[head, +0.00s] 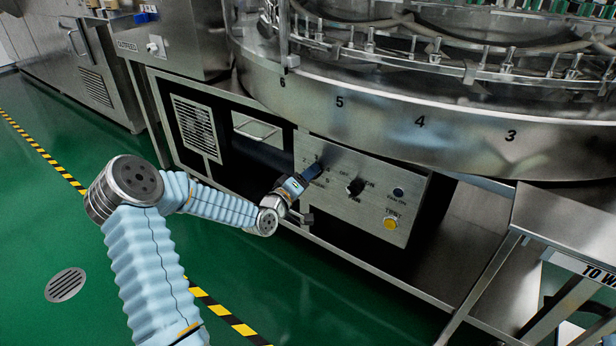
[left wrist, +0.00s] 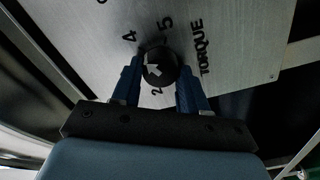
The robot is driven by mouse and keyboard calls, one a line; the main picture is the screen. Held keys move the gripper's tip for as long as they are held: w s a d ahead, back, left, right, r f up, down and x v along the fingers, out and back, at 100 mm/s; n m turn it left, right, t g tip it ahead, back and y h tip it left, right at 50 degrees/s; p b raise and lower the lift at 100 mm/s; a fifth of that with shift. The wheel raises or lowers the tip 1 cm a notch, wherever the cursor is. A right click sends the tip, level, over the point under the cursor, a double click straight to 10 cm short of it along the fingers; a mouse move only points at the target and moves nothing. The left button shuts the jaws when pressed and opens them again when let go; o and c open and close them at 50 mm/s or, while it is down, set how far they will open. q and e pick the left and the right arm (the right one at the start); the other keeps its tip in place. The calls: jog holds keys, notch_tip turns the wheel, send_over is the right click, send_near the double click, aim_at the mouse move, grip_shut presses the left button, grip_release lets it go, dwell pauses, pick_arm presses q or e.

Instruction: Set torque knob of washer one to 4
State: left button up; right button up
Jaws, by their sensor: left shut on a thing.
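The torque knob (left wrist: 159,64) is a black round knob with a white mark, on a brushed metal panel (left wrist: 235,40) lettered TORQUE. The numbers 4, 5 and 2 show around it. The white mark lies on the knob's left side in the left wrist view; I cannot tell exactly which number it points to. My left gripper (left wrist: 160,78) is shut on the knob, with one blue finger on each side. My right gripper is not in view.
The round washer rim (head: 380,115) with numbers overhangs the panel. A metal table (head: 565,215) stands at right. Green floor is clear at left.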

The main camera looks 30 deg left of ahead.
pick_arm(q)
jog(key=o, duration=1.1)
jog(key=shift+c, duration=0.2)
jog(key=shift+s, duration=0.1)
jog(key=s+a+p, duration=0.1)
jog(key=s, duration=1.2)
jog(key=shift+s+p, duration=0.3)
jog(key=shift+p, duration=0.05)
